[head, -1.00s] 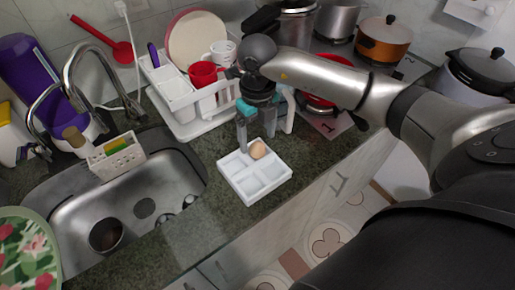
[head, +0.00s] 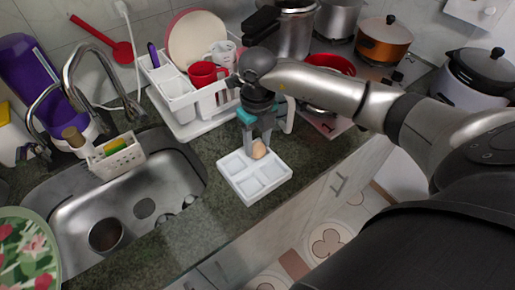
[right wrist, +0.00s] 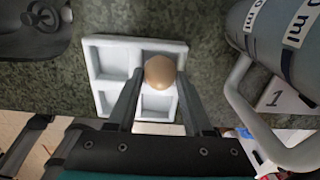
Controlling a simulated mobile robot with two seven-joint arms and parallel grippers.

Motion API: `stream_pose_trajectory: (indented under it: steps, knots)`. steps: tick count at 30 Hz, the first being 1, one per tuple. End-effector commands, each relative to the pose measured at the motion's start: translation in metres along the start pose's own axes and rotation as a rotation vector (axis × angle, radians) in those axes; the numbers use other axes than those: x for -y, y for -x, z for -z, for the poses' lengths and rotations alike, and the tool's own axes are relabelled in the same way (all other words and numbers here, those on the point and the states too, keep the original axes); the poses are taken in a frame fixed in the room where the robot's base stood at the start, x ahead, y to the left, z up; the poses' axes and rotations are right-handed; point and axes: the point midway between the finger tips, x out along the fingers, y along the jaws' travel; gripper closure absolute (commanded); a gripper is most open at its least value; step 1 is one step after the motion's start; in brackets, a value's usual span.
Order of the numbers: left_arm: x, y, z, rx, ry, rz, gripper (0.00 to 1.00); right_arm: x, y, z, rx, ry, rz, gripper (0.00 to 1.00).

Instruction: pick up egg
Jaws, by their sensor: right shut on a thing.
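A brown egg (head: 259,149) is at the back right compartment of a white square tray (head: 248,202) on the counter. It also shows in the right wrist view (right wrist: 159,72), between the two fingers, with the tray (right wrist: 92,42) beneath. My right gripper (head: 260,147) points down over that compartment and is shut on the egg, a finger on either side. I cannot tell whether the egg still touches the tray. My left gripper is not in view.
A white dish rack (head: 190,127) with cups and plates stands just behind the tray. A sink (head: 165,185) lies to the left. Pots, including an orange one (head: 383,42), stand at the back right. The counter's front edge is close to the tray.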

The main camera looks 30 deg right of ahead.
Motion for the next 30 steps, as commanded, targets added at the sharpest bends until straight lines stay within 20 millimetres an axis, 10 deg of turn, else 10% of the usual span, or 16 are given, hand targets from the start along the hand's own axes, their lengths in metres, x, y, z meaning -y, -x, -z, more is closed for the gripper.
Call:
stream_pose_trajectory:
  steps: [6, 20, 30]
  knots:
    - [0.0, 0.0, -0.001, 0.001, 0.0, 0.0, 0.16, 0.0, 0.0, 0.0, 0.001, 0.0, 0.0, 1.0]
    - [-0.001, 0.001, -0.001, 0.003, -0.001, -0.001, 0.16, 0.0, 0.012, -0.001, 0.005, 0.0, 0.0, 1.0]
    - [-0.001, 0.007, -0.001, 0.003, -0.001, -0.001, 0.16, 0.001, 0.088, -0.002, 0.009, 0.0, 0.001, 1.0]
